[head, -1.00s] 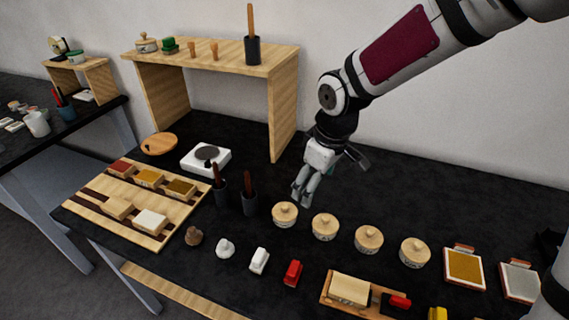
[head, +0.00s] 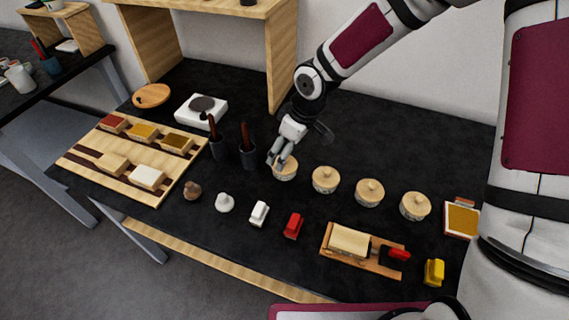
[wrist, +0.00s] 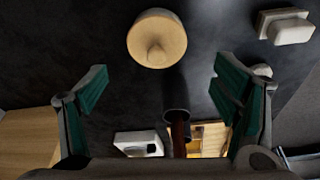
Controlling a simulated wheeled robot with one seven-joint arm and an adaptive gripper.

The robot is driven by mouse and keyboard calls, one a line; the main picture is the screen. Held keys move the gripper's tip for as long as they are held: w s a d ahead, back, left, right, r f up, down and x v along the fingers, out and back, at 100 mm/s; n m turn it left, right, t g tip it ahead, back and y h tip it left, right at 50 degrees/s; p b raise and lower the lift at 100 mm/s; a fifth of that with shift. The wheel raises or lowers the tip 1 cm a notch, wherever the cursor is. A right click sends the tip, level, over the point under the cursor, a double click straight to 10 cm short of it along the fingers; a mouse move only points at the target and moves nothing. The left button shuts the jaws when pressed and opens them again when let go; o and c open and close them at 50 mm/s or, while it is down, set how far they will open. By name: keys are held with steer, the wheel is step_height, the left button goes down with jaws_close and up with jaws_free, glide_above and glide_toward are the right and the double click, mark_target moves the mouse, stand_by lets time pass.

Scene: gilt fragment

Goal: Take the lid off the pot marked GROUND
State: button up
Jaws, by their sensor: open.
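Several round pots with pale wooden knobbed lids stand in a row on the black table. Their labels are too small to read, so I cannot tell which is marked GROUND. The leftmost pot (head: 287,174) is partly covered by my gripper (head: 279,157) in the head view. The others are a second pot (head: 325,180), a third pot (head: 369,193) and a rightmost pot (head: 415,206), all lidded. In the wrist view, my gripper (wrist: 160,92) has its fingers wide apart with nothing between them. One lidded pot (wrist: 157,42) shows beyond the fingertips there, its lid knob visible.
Two dark cups with tools (head: 248,155) stand just left of the pots. A white scale (head: 201,110) and a wooden tray (head: 78,157) of blocks lie farther left. Small stamps, including a red one (head: 293,226), and a wooden board (head: 330,249) line the front.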

steer(key=x, duration=0.5)
steer(key=shift+w+d, duration=0.15)
steer(key=shift+d, duration=0.05)
steer(key=c, duration=1)
